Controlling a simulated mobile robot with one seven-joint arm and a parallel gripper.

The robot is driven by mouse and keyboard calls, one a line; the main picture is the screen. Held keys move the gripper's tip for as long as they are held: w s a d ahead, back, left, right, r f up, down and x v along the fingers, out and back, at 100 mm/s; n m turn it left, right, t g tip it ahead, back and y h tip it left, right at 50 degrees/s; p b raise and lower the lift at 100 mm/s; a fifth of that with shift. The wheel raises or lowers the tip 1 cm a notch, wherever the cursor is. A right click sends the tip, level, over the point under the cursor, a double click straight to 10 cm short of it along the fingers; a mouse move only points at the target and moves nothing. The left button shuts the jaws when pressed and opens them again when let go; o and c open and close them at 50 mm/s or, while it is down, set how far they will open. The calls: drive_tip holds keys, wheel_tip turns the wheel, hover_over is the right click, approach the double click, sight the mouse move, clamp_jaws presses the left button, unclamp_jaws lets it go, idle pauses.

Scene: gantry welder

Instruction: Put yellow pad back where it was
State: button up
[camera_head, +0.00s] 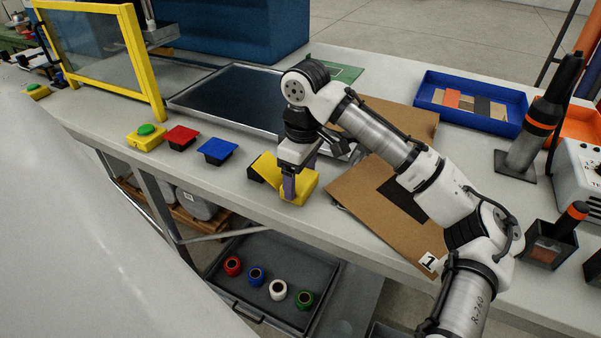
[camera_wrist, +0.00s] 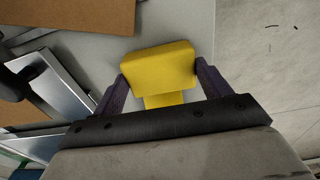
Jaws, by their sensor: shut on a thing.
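My gripper (camera_head: 289,192) points down at the front part of the bench, with its purple fingers around a yellow block-like piece, the yellow pad (camera_head: 307,185). In the wrist view the pad (camera_wrist: 158,67) sits between the two fingertips, with a narrower yellow part (camera_wrist: 163,100) nearer the palm. In the head view, another yellow surface with a black side (camera_head: 256,174) shows just left of the fingers. I cannot tell whether it joins the held piece. The gripper hides part of the yellow, and any gap to the bench is unclear.
Left along the bench edge are a blue pad (camera_head: 217,150), a red pad (camera_head: 181,136) and a green button on a yellow box (camera_head: 147,140). A dark tray (camera_head: 225,98) lies behind. Brown boards (camera_head: 365,205) lie right. A blue bin (camera_head: 470,101) stands farther back.

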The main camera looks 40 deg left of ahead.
sight(303, 180)
drive_tip(key=o, duration=1)
drive_tip(key=shift+o, duration=0.2)
wheel_tip(303, 180, up, 12)
drive_tip(key=shift+d, duration=0.25)
drive_tip(key=shift+r, duration=0.1)
